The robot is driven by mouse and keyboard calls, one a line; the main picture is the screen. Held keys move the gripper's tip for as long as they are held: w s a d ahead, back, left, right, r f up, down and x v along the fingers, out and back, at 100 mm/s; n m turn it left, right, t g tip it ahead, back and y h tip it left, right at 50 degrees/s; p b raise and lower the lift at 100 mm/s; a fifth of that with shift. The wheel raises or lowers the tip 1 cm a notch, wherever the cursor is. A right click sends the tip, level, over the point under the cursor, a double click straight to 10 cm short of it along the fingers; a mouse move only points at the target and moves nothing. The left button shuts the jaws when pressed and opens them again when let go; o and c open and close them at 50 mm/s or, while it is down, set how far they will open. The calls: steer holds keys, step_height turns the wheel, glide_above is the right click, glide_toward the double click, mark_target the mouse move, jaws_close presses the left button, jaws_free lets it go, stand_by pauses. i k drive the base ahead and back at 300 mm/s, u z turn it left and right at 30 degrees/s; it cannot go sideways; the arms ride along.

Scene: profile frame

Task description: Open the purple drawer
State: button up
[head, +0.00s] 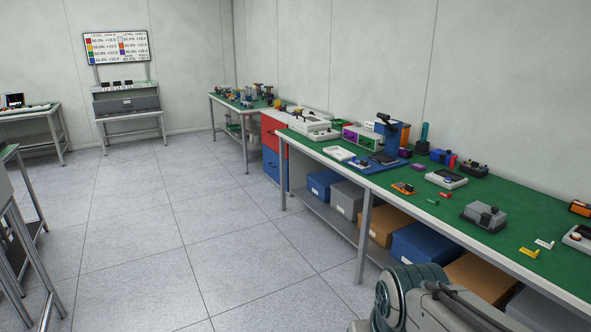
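A small light-coloured unit (341,126) stands at the back of the long green-topped bench, against the wall. Its front has a purple panel (349,134) on the left and a green panel (369,142) on the right. The purple panel looks like a drawer front and seems flush with the unit, though it is too small to be certain. A blue stand with a dark top partly covers the unit's right end. My gripper is not in view; only a grey-green part of my arm shows at the bottom right, well in front of the unit.
The long bench (455,223) carries several devices and small loose parts, with boxes on its lower shelf. A cabinet with a red drawer (273,136) and a blue drawer (271,167) stands beyond its far end. The floor (170,230) left of the bench is clear.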

mark_target(349, 135)
steer(key=z, duration=0.1)
steer(key=i, duration=1.8)
steer(key=z, duration=0.3)
steer(key=i, duration=1.1)
steer(key=u, duration=1.1)
steer(key=k, duration=0.55)
steer(key=z, duration=1.3)
